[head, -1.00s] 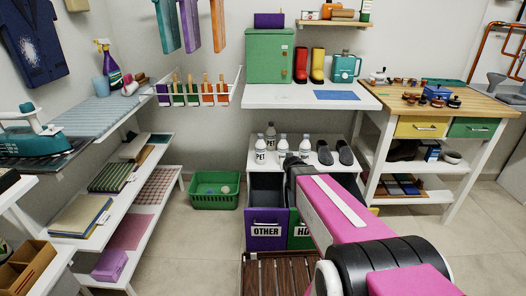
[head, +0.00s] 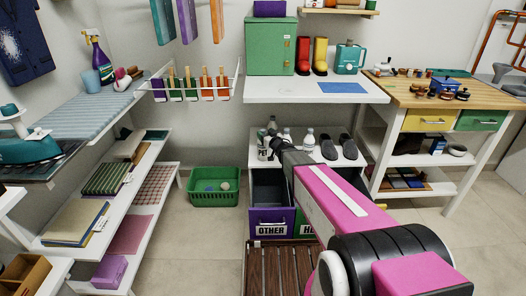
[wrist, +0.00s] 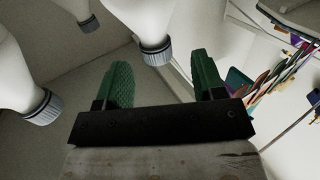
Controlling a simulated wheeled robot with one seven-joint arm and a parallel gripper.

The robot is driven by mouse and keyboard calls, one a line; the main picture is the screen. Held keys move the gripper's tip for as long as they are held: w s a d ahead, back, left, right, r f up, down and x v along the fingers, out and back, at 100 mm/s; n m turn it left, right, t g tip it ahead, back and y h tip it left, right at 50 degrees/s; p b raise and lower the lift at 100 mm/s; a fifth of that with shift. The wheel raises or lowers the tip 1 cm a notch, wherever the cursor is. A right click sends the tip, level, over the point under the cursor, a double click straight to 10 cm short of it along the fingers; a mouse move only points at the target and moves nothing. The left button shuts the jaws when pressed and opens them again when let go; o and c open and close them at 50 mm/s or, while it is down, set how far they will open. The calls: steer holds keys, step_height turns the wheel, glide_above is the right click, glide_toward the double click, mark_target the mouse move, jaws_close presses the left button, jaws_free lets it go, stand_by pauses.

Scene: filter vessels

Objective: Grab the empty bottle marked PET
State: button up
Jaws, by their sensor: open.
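Several white bottles with grey caps stand on the shelf under the white table. The front left bottle (head: 263,147) shows part of a black label that reads like PET. A bottle (head: 272,127) is behind it, and two more bottles (head: 287,136) (head: 309,139) stand to the right, one partly hidden by my arm. My gripper (head: 272,141) is at the PET bottle's right side, its fingers hard to make out. In the wrist view, my gripper (wrist: 163,75) has green fingers spread apart with nothing between them. A bottle (wrist: 145,22) lies just beyond the gap; its label does not show.
Dark slippers (head: 338,147) sit right of the bottles. Below are a purple OTHER bin (head: 270,221) and a green bin, partly hidden by my arm. A green basket (head: 213,199) stands on the floor to the left. The white tabletop (head: 300,92) overhangs the bottle shelf.

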steer(key=x, duration=0.5)
steer(key=shift+w+f, duration=0.15)
steer(key=shift+w, duration=0.3)
steer(key=shift+s, duration=0.1)
jaws_close()
